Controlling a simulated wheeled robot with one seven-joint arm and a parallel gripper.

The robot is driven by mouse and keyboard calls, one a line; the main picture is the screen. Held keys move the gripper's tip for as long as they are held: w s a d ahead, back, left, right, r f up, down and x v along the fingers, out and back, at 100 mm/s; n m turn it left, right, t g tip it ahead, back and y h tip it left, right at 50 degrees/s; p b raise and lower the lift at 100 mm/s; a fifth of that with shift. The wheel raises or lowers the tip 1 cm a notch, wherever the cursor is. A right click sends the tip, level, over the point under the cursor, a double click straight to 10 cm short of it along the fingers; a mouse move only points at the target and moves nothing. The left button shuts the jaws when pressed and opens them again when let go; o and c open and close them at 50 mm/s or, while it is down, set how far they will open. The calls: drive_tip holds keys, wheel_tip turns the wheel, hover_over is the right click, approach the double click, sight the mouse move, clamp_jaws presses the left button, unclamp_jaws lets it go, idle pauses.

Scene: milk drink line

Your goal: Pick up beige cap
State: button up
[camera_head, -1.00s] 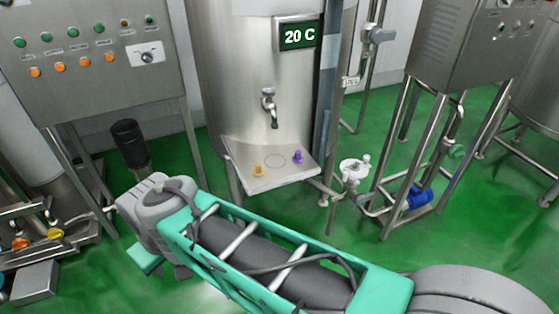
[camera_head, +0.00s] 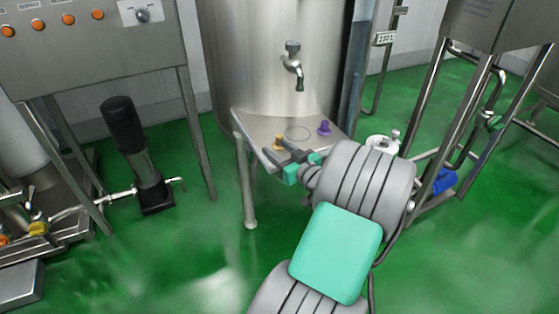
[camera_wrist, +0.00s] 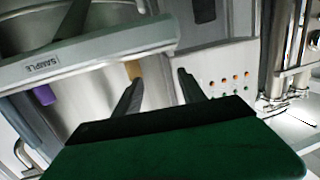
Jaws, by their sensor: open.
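The beige cap (camera_head: 279,142) stands on the left front part of the small metal shelf (camera_head: 254,129) under the tap. It also shows in the wrist view (camera_wrist: 134,70), just beyond the tip of the left finger. My gripper (camera_head: 280,153) is at the shelf's front edge, close in front of the beige cap. Its two fingers are apart with nothing between them; in the wrist view the gripper (camera_wrist: 158,76) points to the right of the cap. The lower part of the cap is partly hidden by the fingers in the head view.
A purple cap (camera_head: 324,128) stands on the shelf's right side. A tap (camera_head: 293,66) on the steel tank hangs above the shelf. A "SAMPLE" label (camera_wrist: 44,64) is on the shelf's edge. A black motor (camera_head: 124,122) stands on the floor to the left.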

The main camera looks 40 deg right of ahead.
sight(279, 136)
drive_tip(key=d, duration=0.1)
drive_tip(key=s+d+m+h, duration=0.1)
drive_tip(key=s+d+t+h, duration=0.1)
drive_tip(key=shift+d+f, duration=0.1)
drive_tip(key=shift+d, duration=0.3)
drive_tip(key=x, duration=0.7)
drive_tip(key=shift+w+a, duration=0.15)
clamp_jaws()
